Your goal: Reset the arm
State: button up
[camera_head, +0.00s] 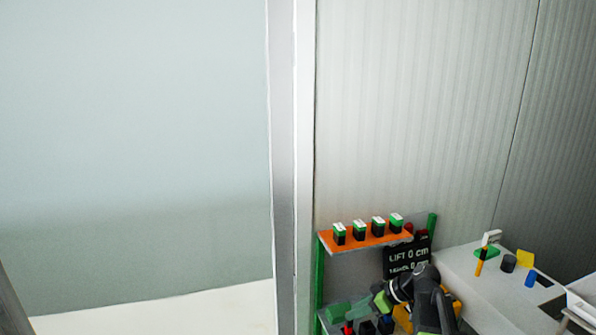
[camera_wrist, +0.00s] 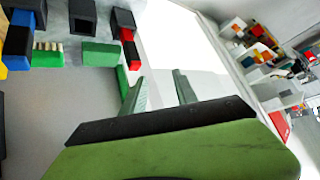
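My arm (camera_head: 428,298), dark and jointed, shows at the lower right of the head view, bent in front of a shelf rack. My gripper (camera_wrist: 160,88) shows in the wrist view with its two grey-green fingers apart and nothing visible between them. Its broad green and black body fills the bottom of that view. In the head view the fingertips cannot be made out clearly.
An orange shelf (camera_head: 372,240) holds several black-and-green boxes. A white table (camera_head: 490,300) at right bears small coloured parts. Green blocks (camera_wrist: 101,53) and dark blocks (camera_wrist: 82,16) lie near the gripper in the wrist view.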

jog(key=s+a+f+g+h+b, duration=0.2)
jog(key=s+a+f, duration=0.35)
jog(key=a, duration=0.25)
jog(key=s+f+m+g+h, duration=0.1)
jog(key=s+f+m+h, duration=0.2)
jog(key=s+f, duration=0.1)
jog(key=s+d+m+h, duration=0.2)
jog(key=d+m+h, duration=0.1)
jog(key=d+m, duration=0.3)
jog(key=shift+s+f+m+g, duration=0.15)
jog(key=shift+s+m+g, duration=0.15)
jog(key=shift+m, duration=0.5)
jog(key=shift+o, duration=0.4)
jog(key=shift+d, duration=0.1)
